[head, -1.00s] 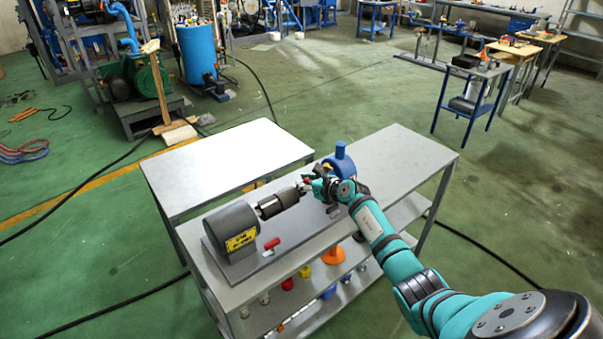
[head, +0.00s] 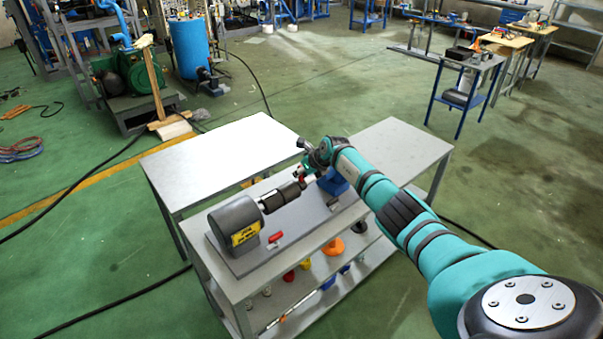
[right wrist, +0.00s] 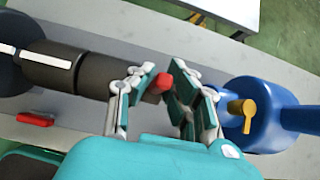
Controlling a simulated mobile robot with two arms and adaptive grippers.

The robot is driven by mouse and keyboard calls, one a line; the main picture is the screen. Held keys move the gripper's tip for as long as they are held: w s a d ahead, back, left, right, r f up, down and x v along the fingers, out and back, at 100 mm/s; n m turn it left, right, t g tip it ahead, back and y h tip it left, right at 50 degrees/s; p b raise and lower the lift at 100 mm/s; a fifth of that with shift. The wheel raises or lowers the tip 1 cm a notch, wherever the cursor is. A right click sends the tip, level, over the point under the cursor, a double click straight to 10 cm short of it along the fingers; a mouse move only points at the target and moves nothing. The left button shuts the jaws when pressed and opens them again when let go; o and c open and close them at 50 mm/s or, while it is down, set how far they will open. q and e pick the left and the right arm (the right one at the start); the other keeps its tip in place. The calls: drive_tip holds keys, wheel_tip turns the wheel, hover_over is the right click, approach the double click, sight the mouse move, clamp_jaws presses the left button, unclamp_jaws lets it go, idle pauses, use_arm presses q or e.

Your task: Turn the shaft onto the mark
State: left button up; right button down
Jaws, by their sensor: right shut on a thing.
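The dark shaft coupling (right wrist: 80,76) runs from the dark motor housing (head: 235,222) towards the blue pump body (right wrist: 255,108). A white stripe (right wrist: 47,60) lies along the coupling. A short white mark (right wrist: 6,49) sits on the housing at the left edge of the wrist view, close to the stripe's end and nearly in line with it. My right gripper (right wrist: 162,88) is shut on a red knob (right wrist: 160,82) at the pump end of the shaft. The fingers hide much of the shaft there. My left gripper is not in view.
The machine stands on a grey base plate on a grey cart (head: 395,145). A red switch (head: 275,237) lies on the plate beside the housing. A white-topped table (head: 215,160) adjoins the cart. The lower shelf holds several coloured parts. The cart's far right end is clear.

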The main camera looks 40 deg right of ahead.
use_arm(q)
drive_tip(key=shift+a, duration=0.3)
use_arm(e)
drive_tip(key=c, duration=1.3)
unclamp_jaws()
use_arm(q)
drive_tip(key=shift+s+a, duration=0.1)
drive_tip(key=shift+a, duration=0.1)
use_arm(e)
drive_tip(key=shift+s+d+r, duration=0.1)
drive_tip(key=shift+s+r, duration=0.2)
drive_tip(key=shift+r, duration=0.15)
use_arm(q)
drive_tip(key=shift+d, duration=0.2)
use_arm(e)
drive_tip(key=v, duration=1)
drive_tip(key=shift+s+r, duration=0.3)
drive_tip(key=shift+s, duration=0.05)
